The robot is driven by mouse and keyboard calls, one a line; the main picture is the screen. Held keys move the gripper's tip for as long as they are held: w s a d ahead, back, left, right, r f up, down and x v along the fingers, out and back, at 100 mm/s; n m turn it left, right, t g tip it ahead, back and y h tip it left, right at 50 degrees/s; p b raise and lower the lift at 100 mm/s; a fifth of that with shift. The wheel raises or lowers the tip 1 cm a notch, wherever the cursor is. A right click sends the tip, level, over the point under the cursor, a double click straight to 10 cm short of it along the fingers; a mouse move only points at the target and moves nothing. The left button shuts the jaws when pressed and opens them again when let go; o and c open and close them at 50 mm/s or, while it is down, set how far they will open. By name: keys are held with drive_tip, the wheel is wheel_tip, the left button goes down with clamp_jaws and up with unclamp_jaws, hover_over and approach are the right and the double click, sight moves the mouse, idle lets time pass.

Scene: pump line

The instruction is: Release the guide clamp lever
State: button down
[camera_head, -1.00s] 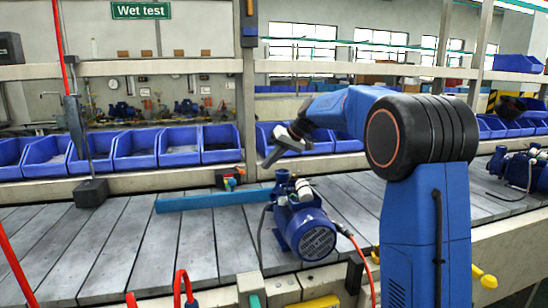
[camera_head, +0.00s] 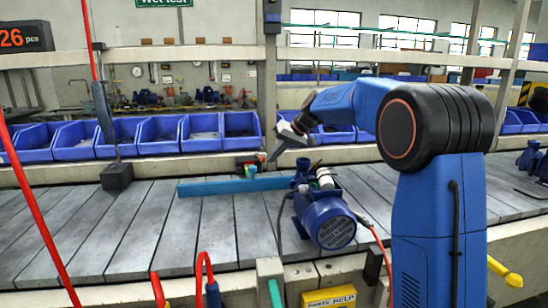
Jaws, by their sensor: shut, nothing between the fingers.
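A long blue guide bar (camera_head: 225,187) lies across the grey slatted conveyor. Behind it, at the conveyor's far edge, is a small dark block with red, green and yellow parts (camera_head: 250,169). I cannot tell for sure whether this is the guide clamp and its lever. My gripper (camera_head: 271,157) is shut and empty, pointing down and left above the bar's right end. A blue pump (camera_head: 325,218) stands below my gripper, beside the bar's right end.
Blue bins (camera_head: 130,136) line the shelf behind the conveyor. A dark block (camera_head: 117,177) hangs on a rod at left.

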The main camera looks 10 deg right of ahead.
drive_tip(key=shift+s+a+m+t+h, duration=0.3)
drive_tip(key=shift+s+a+m, duration=0.1)
drive_tip(key=shift+a+m, duration=0.25)
drive_tip(key=shift+s+a, duration=0.2)
drive_tip(key=shift+a, duration=0.1)
drive_tip(key=shift+w+d, duration=0.1)
